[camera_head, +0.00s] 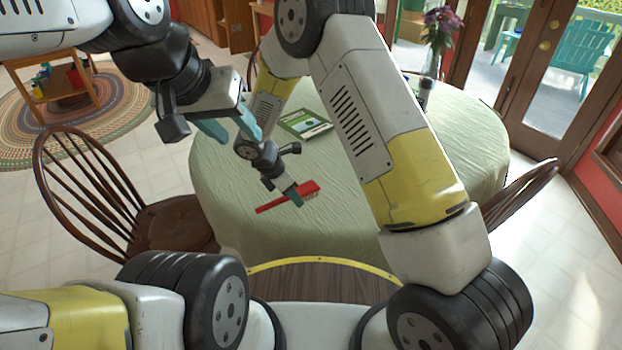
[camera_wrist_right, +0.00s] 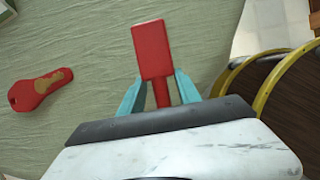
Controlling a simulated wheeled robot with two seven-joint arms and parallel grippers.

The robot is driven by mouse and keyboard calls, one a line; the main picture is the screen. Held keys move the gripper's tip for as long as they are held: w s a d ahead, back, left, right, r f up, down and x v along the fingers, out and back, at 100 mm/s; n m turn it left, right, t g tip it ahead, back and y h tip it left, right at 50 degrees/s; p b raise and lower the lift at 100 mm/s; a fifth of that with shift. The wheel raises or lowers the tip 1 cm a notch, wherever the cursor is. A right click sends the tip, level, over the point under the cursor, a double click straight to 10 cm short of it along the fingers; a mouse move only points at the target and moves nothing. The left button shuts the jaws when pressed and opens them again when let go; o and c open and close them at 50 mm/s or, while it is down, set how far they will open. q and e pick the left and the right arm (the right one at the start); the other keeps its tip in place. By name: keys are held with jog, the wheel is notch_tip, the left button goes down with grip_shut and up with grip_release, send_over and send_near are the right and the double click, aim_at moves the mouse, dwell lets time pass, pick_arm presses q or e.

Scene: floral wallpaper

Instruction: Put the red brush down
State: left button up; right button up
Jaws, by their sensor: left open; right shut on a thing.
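The red brush (camera_head: 308,188) is over the near-middle part of the table in the head view, its pale bristles facing down. My right gripper (camera_head: 292,195) is shut on its handle. In the right wrist view, the brush's broad red head (camera_wrist_right: 152,50) extends beyond the teal fingers of the right gripper (camera_wrist_right: 160,92). I cannot tell whether the bristles touch the cloth. My left gripper (camera_head: 229,127) is open and empty, above the table's left edge.
The round table's green cloth (camera_head: 330,225) is mostly clear. A green book (camera_head: 305,124) lies behind the brush. A second red object with a tan patch (camera_wrist_right: 40,88) lies on the cloth. A flower vase (camera_head: 433,62) stands at the back. Wooden chairs (camera_head: 90,190) flank the table.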

aim_at(304, 189)
jog(key=w+d, duration=0.2)
jog(key=d, duration=0.1)
jog(key=shift+d+f, duration=0.15)
jog(key=shift+d, duration=0.15)
jog(key=shift+x, duration=1.9)
jog(key=shift+s+a+f, duration=0.1)
jog(key=shift+a+f, duration=0.05)
jog(key=shift+f, duration=0.05)
jog(key=o, duration=1.2)
